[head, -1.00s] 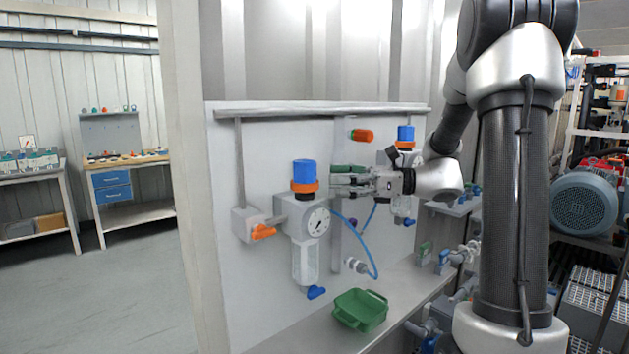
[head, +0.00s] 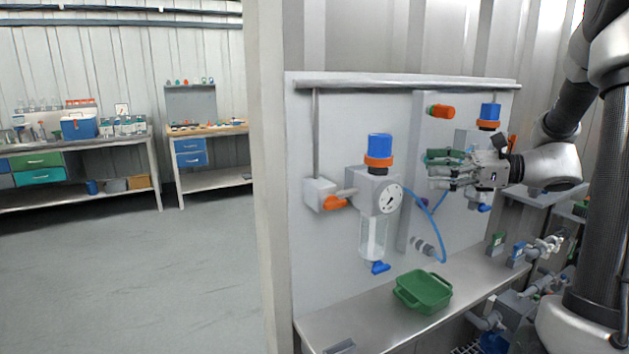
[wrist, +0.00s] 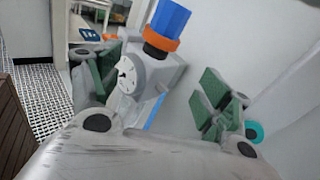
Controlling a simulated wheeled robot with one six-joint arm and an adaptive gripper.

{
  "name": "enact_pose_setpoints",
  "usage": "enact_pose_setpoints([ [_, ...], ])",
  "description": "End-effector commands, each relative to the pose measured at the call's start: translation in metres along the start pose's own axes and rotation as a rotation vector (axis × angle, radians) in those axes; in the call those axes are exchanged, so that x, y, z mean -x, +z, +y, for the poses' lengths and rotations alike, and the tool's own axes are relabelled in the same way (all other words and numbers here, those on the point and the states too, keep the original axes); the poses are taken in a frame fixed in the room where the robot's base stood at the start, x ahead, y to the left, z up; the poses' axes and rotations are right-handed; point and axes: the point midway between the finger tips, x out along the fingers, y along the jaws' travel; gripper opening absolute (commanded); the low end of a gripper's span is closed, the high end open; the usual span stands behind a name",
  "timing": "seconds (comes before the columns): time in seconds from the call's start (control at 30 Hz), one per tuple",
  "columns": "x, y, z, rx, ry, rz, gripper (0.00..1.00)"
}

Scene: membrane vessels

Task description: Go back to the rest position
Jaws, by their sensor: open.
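My gripper (head: 436,169) is on the right side of the head view, in front of the wall panel with the regulators. Its fingers point left and stand apart, with nothing seen between them. In the wrist view its green finger pads (wrist: 155,88) show to both sides, wide apart. Past them is a regulator with a blue knob (wrist: 170,18), an orange ring and a round gauge (wrist: 127,74). My arm reaches in from the right edge of the head view. It partly hides the far regulator, whose blue knob (head: 490,111) shows above the gripper.
The near filter regulator (head: 374,190) stands out from the panel (head: 335,120), with an orange valve handle (head: 334,203) and a blue hose (head: 442,235). A green tray (head: 424,291) sits on the metal shelf below. Open grey floor (head: 130,270) lies left, before workbenches (head: 205,150).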

Motion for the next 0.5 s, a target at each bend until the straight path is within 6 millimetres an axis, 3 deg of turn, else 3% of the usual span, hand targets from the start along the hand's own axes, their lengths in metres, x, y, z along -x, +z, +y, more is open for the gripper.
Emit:
enact_pose_setpoints([
  [0.1, 0.011, -0.047, 0.026, 0.092, 0.065, 0.170, 0.78],
  [0.23, 0.037, -0.087, 0.079, 0.301, 0.242, 0.421, 0.78],
  [0.4, 0.081, -0.108, 0.141, 0.690, 0.597, 0.710, 0.78],
  [0.5, 0.109, -0.106, 0.161, 0.949, 0.819, 0.843, 0.78],
])
